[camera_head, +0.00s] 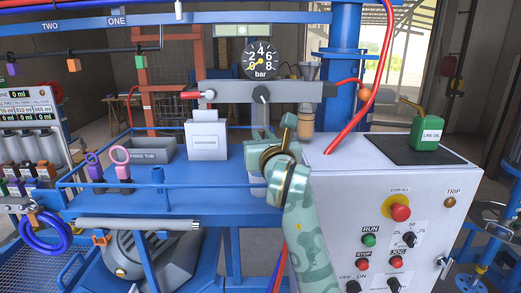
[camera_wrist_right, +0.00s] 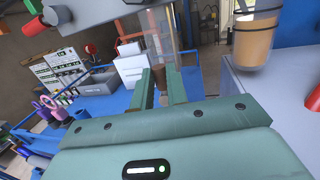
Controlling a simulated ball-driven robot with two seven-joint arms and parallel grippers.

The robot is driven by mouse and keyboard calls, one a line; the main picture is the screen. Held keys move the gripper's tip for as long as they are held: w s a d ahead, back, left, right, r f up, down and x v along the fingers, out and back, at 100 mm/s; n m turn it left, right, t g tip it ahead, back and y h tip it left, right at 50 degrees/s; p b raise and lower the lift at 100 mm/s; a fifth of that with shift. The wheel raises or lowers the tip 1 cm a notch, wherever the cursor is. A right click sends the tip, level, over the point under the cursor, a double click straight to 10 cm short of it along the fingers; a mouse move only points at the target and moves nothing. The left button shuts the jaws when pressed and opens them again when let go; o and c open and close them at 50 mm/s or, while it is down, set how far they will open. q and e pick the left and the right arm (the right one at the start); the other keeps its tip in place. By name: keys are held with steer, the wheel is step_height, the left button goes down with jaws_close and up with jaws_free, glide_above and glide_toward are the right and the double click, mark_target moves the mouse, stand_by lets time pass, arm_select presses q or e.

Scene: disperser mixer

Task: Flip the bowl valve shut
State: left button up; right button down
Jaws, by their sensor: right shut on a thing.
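A clear bowl (camera_wrist_right: 160,28) hangs under the grey air-line bar and shows above my fingertips in the right wrist view. The bowl valve at its lower end is mostly hidden between my fingers, so its lever position cannot be told. My right gripper (camera_wrist_right: 162,88) is shut on it from below, with a narrow gap between the fingers. In the head view my right gripper (camera_head: 262,147) is largely covered by my own wrist. My left gripper is not in view.
The grey bar (camera_head: 285,93) carries a gauge (camera_head: 261,60), a red handle (camera_head: 190,95) and a black knob. A brown-filled bowl (camera_head: 306,122) hangs close on the right. A white control cabinet (camera_head: 352,200) stands below right. A blue rail (camera_head: 160,187) crosses the left side.

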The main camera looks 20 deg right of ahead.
steer(key=c, duration=1.4)
jaws_free()
steer(key=shift+s, duration=0.15)
steer(key=s+b, duration=0.1)
steer(key=s, duration=0.4)
steer(key=s+a+b, duration=0.1)
steer(key=s, duration=0.4)
steer(key=s+f+b, duration=0.1)
steer(key=s, duration=0.5)
steer(key=shift+a, duration=0.2)
steer(key=shift+d, duration=0.1)
